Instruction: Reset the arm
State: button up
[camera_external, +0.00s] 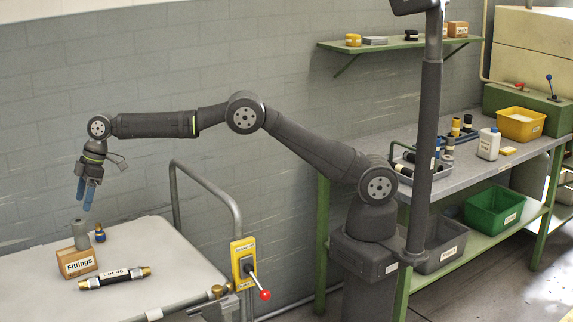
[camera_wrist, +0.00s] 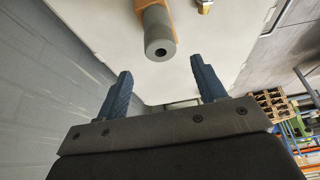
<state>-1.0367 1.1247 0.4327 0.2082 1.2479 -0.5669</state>
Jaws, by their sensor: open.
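My gripper (camera_external: 86,190) hangs at the end of my outstretched arm, above the left part of a pale cart top (camera_external: 165,268). Its two blue fingers are apart with nothing between them, as the wrist view also shows (camera_wrist: 160,92). Just below the fingers, a grey cylinder (camera_external: 81,234) with a small hole in its end stands at a wooden block labelled "Fittings" (camera_external: 77,263). In the wrist view the cylinder (camera_wrist: 159,34) lies beyond the fingertips, apart from them.
A black tube labelled "Lot 46" (camera_external: 114,278) lies in front. A yellow switch box with a red-knobbed lever (camera_external: 244,262) is at the cart's right edge. A workbench (camera_external: 455,165) with bins stands at right.

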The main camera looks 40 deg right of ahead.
aim_at(79, 220)
jog(key=x, duration=0.8)
jog(key=shift+a+f, duration=0.1)
jog(key=shift+f, duration=0.05)
jog(key=shift+r, duration=1.4)
